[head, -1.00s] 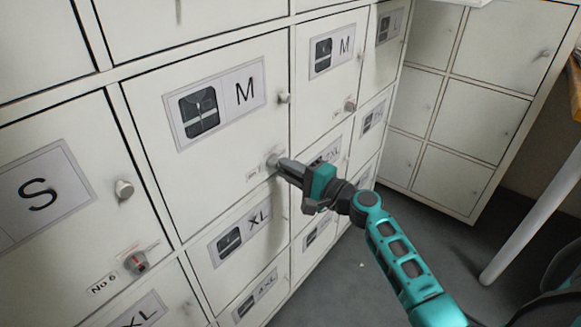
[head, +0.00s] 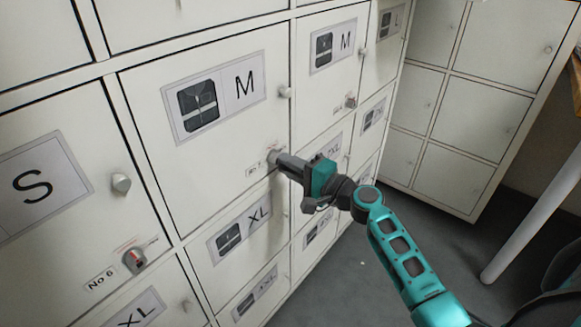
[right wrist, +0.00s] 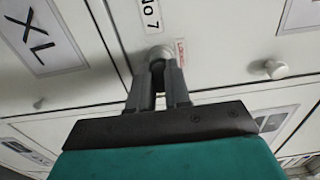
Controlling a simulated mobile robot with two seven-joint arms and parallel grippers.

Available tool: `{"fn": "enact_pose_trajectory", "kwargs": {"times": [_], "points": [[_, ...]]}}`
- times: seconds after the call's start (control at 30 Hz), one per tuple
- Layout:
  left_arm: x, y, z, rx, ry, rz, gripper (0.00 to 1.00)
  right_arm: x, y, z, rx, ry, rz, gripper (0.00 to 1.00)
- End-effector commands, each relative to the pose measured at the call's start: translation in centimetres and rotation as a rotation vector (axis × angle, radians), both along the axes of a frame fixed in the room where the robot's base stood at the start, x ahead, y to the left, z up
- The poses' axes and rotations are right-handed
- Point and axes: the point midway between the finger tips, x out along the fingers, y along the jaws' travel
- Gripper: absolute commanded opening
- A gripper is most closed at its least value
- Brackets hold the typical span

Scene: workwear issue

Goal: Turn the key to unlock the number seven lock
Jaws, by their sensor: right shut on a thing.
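The number seven lock (right wrist: 158,54) sits at the lower right of the large M locker door (head: 200,150), under the "No 7" label (right wrist: 151,14) in the right wrist view. My right gripper (head: 276,158) reaches it from the right and is shut at the lock; it also shows in the right wrist view (right wrist: 160,72). The fingers cover most of the lock and any key there, so the key and its angle cannot be made out. The door looks closed. My left gripper is not in view.
A round knob (head: 285,92) sits above the lock on the same door. The No 6 lock (head: 134,260) is on the S door at lower left. Another locker block (head: 450,110) stands behind. A table leg (head: 530,215) is at right, with open floor between.

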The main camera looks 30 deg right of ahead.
Motion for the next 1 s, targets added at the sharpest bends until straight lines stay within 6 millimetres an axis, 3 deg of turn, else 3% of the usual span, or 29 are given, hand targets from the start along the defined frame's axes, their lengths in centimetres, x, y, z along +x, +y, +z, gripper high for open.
{"fn": "enact_pose_trajectory", "kwargs": {"times": [0.1, 0.13, 0.4, 0.63, 0.83, 1.0], "points": [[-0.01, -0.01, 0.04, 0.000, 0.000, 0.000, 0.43, 0.14, 0.32, 0.29, 0.001, -0.006, 0.005, 0.00], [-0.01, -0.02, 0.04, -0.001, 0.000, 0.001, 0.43, 0.13, 0.32, 0.29, 0.002, -0.005, 0.005, 0.19], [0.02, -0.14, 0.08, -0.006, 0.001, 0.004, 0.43, 0.13, 0.22, 0.35, 0.002, -0.007, 0.004, 0.45], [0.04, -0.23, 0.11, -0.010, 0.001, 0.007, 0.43, 0.06, 0.10, 0.20, 0.002, -0.004, 0.001, 0.47], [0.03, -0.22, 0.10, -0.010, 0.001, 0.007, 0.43, 0.02, 0.04, 0.08, 0.000, -0.001, 0.001, 0.64], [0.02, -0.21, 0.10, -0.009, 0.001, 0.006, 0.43, 0.01, 0.01, 0.04, 0.001, 0.000, 0.000, 0.64]]}}
